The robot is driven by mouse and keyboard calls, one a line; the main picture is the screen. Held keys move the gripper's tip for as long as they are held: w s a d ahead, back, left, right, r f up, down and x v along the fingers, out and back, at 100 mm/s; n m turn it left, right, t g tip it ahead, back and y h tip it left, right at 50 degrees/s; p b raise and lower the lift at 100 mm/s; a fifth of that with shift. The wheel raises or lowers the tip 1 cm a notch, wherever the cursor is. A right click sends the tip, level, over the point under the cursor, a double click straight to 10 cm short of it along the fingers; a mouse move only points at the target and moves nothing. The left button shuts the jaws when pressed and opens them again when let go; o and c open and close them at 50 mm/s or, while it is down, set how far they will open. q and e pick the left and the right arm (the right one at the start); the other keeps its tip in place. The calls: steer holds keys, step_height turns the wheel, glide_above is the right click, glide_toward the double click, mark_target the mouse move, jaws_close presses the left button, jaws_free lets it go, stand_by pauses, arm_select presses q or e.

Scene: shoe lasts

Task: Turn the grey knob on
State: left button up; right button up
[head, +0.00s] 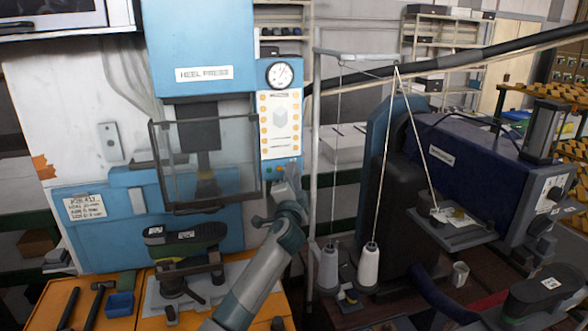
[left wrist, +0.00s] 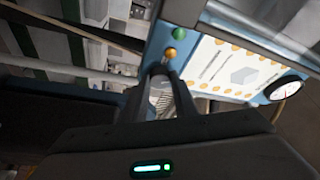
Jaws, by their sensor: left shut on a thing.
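The blue heel press (head: 201,50) stands at the left of the head view, with a white control panel (head: 280,125) on its right side. My left gripper (head: 292,180) reaches up to the panel's lower edge. In the left wrist view, the two dark fingertips (left wrist: 159,70) are closed together beside an orange button (left wrist: 170,53) and a green button (left wrist: 179,33). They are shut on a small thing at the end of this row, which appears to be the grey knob. The fingers mostly hide it, so its turn position cannot be told.
A clear guard (head: 205,150) hangs left of my gripper. A shoe last (head: 187,238) sits below it. A thread stand with white cones (head: 369,265) stands close on the right. A round gauge (head: 280,74) is above the panel.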

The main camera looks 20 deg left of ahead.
arm_select(q)
steer(key=m+g, duration=0.1)
steer(key=m, duration=0.1)
steer(key=m+h, duration=0.1)
steer(key=m, duration=0.2)
steer(key=shift+r+g, duration=0.15)
steer(key=shift+g, duration=0.25)
steer(key=o, duration=1)
steer(key=shift+o, duration=0.2)
steer(key=shift+s, duration=0.15)
steer(key=b+v, duration=0.6)
steer(key=v, duration=1.1)
